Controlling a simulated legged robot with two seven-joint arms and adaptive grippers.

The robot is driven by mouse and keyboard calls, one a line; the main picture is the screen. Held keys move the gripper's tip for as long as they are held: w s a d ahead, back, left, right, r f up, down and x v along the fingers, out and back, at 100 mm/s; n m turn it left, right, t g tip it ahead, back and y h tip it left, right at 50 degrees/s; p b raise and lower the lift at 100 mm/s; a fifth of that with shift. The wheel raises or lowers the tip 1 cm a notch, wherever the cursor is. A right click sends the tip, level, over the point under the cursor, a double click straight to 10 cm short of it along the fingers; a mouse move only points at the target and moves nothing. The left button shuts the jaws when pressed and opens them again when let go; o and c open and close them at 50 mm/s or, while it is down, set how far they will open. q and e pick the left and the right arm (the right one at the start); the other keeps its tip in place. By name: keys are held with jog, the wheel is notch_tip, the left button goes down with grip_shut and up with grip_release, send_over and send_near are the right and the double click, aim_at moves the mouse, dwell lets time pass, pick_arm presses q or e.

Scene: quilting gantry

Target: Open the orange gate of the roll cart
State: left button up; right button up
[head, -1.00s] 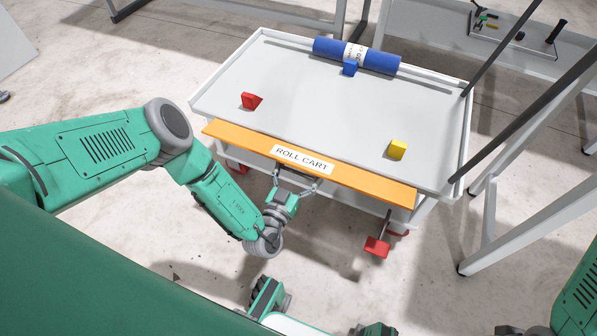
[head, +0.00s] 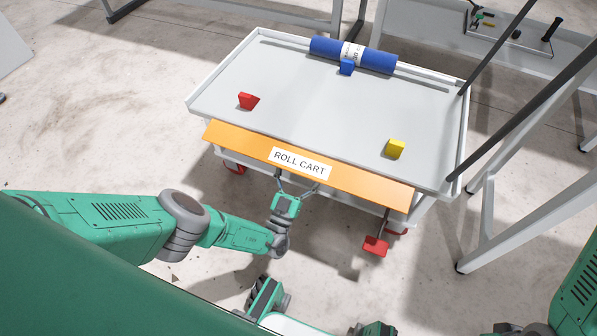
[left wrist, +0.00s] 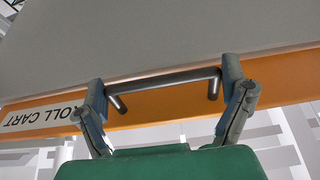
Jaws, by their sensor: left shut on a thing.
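The orange gate (head: 350,187) runs along the near side of the roll cart (head: 290,95) and carries a "ROLL CART" label (head: 299,163). It leans outward at its top, so its face shows broad from above. In the left wrist view, a grey bar handle (left wrist: 165,84) stands out from the gate (left wrist: 180,103). My left gripper (head: 299,187) is below the label at the gate's outer side. Its fingers are shut on the handle, one at each end, also seen in the left wrist view. My right gripper is not in view.
A blue roll (head: 375,60) lies at the cart's back edge. A blue block (head: 346,67), a red block (head: 247,101) and a yellow block (head: 396,149) sit on the deck. A red pedal (head: 375,246) is below the gate. Gantry legs (head: 484,205) stand close on the right.

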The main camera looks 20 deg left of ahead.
pick_arm(q)
jog(key=shift+d, duration=0.1)
dwell(0.5)
jog(key=o, duration=0.9)
jog(key=shift+r, duration=0.1)
